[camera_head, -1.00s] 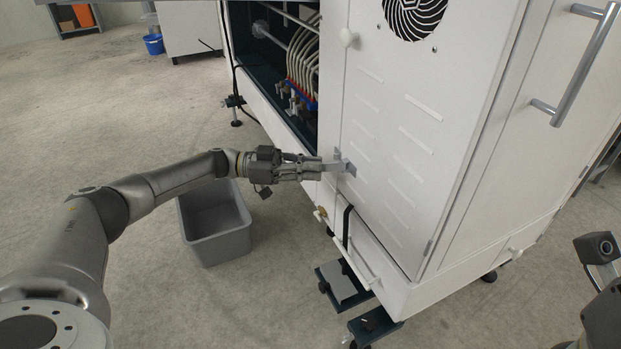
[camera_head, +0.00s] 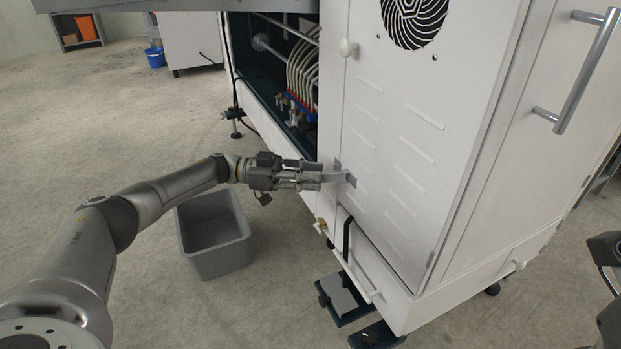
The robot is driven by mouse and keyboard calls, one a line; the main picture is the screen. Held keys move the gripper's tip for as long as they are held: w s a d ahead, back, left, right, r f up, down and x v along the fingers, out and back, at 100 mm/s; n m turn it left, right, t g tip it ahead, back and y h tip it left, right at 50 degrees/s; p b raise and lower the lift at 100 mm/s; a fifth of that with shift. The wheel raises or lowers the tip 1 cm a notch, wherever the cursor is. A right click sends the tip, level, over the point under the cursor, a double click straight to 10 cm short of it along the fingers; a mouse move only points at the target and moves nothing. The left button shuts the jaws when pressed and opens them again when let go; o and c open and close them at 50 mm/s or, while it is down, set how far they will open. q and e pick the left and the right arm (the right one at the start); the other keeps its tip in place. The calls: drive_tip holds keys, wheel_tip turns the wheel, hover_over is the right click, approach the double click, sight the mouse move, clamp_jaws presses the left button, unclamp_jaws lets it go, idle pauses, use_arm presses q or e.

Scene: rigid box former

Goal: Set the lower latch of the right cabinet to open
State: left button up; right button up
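The right cabinet (camera_head: 400,150) is white, with a vented door that looks closed. Its lower latch (camera_head: 347,178) is a small grey metal piece at the door's left edge. My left gripper (camera_head: 321,178) reaches in from the left with its fingertips at the latch, seeming to touch it. The fingers partly cover the latch, and I cannot tell if they are closed on it. A dark piece of my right arm (camera_head: 608,250) shows at the right edge; its gripper cannot be made out.
A grey bin (camera_head: 215,235) stands on the floor below my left forearm. The open bay (camera_head: 275,75) left of the door holds hoses. A white round knob (camera_head: 348,47) is higher on the door edge. Feet and dark plates (camera_head: 342,298) stick out below the cabinet.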

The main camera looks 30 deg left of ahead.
use_arm(q)
drive_tip(key=shift+w+a+r, duration=0.1)
drive_tip(key=shift+a, duration=0.1)
drive_tip(key=v, duration=1.1)
drive_tip(key=shift+s+a, duration=0.25)
drive_tip(key=shift+a, duration=0.05)
